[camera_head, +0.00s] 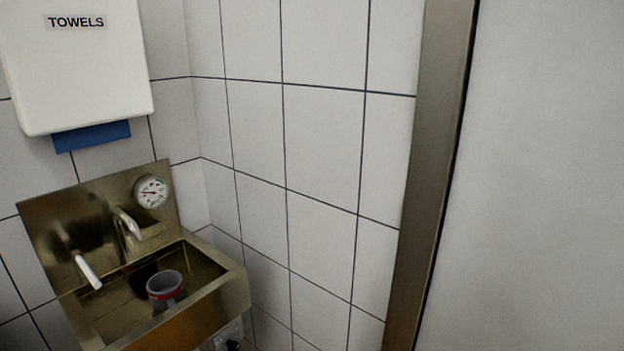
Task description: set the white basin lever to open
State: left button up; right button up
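The metal basin (236,290) is fixed to the tiled wall at the lower left. A white lever (87,270) sticks out at the left of its back panel and slants down to the right, over the basin's left part. A short metal spout (128,223) is to the right of the lever. I cannot tell from this view whether the lever is at its open position. No water stream can be made out. Neither of my grippers is in view.
A grey cup with a red band (165,287) stands in the basin. A round dial gauge (151,191) is on the back panel. A white towel dispenser (80,75) with a blue towel (92,135) hangs above. A metal post (428,180) and pale panel (540,180) fill the right.

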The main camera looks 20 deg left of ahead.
aim_at(84, 270)
jog(key=k+u, duration=0.1)
jog(key=u, duration=1.85)
